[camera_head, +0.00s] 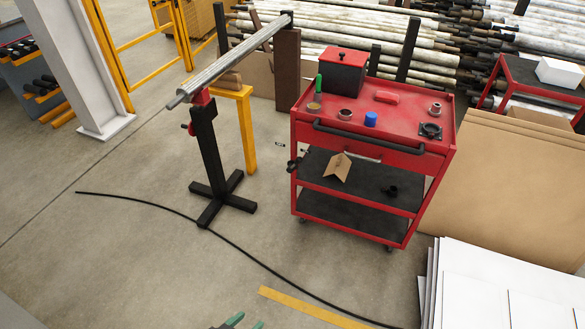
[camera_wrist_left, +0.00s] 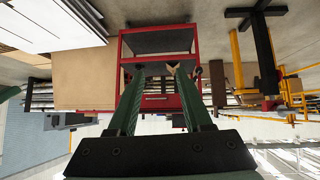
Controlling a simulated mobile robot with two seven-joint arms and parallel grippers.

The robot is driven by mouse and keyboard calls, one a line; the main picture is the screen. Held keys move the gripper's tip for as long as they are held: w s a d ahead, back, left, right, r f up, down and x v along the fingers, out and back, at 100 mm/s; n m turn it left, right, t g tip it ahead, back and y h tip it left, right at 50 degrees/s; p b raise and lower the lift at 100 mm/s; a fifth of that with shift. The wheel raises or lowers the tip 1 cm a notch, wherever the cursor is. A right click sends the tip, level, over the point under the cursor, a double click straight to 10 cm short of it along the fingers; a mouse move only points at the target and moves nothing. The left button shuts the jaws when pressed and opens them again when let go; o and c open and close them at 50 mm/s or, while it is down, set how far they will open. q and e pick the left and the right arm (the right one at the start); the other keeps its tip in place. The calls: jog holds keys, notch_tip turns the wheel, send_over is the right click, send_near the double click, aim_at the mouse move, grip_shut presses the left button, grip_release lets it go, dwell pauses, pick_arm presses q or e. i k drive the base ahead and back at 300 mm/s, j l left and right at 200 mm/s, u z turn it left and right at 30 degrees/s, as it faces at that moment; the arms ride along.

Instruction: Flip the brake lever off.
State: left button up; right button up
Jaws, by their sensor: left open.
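A red tool cart (camera_head: 370,143) stands right of centre in the head view, with a dark push handle (camera_head: 367,138) along its front. A small dark knob or lever (camera_head: 294,164) sticks out at its left side, and a tan tag (camera_head: 337,167) hangs by the middle shelf. I cannot tell for sure which part is the brake lever. My left gripper (camera_head: 245,325) shows only its green fingertips at the bottom edge, well short of the cart. In the left wrist view its fingers (camera_wrist_left: 160,72) are apart and empty, and the cart (camera_wrist_left: 124,45) appears upside down beyond them.
A black stand (camera_head: 205,150) holds a long metal bar left of the cart. A dark cable (camera_head: 240,254) curves over the floor. White sheets (camera_head: 500,285) are stacked at lower right, beside large cardboard panels (camera_head: 520,185). The floor before the cart is mostly clear.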

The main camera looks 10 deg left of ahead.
aim_at(291, 166)
jog(key=i+l+u, duration=0.4)
jog(key=i+l, duration=0.75)
